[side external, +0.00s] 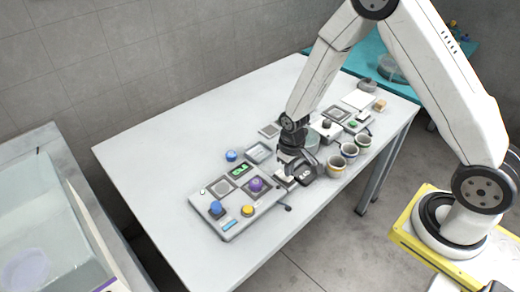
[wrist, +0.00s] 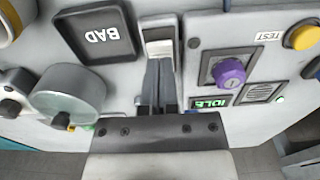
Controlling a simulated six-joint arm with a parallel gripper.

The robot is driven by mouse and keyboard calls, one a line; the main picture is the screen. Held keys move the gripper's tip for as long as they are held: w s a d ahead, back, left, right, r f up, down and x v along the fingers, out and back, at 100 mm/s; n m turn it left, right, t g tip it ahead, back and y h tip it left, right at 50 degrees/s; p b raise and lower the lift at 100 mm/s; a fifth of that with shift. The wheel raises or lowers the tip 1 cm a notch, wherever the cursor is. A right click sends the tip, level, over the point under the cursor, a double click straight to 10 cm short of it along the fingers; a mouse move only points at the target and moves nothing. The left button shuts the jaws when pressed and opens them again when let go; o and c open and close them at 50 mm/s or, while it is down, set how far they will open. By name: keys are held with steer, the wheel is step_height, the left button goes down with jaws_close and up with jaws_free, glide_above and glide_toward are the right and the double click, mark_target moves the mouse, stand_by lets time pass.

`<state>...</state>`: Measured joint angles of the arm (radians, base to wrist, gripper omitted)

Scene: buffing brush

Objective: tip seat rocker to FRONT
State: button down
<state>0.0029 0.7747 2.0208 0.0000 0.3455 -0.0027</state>
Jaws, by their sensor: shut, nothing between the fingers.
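A pale rocker with a dark base (wrist: 159,40) is in the wrist view, between the black BAD tray and the control panel. It looks like the seat rocker, but I can read no label on it and cannot tell which way it is tipped. My gripper (wrist: 158,88) is shut and empty, its fingertips close to the rocker's near end; I cannot tell whether they touch. In the side external view my gripper (side external: 287,162) is low over the table beside the panel, and the wrist hides part of that area.
The control panel (wrist: 249,130) carries a purple knob (wrist: 230,72), an IDLE display (wrist: 208,103) and a yellow button (wrist: 302,37). The black BAD tray (wrist: 100,32) is close on the left. Several cups (side external: 336,166) line the table edge. The table's left part is clear.

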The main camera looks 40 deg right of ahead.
steer(key=shift+f, duration=0.85)
stand_by(0.8)
steer(key=shift+r, duration=3.5)
steer(key=shift+s+r, duration=0.1)
steer(key=shift+r, duration=0.05)
steer(key=shift+s+r, duration=0.1)
steer(key=shift+r, duration=0.1)
steer(key=s+r+t, duration=0.2)
steer(key=s+r, duration=0.7)
steer(key=s, duration=0.1)
steer(key=shift+r+t, duration=0.3)
steer(key=shift+r, duration=0.1)
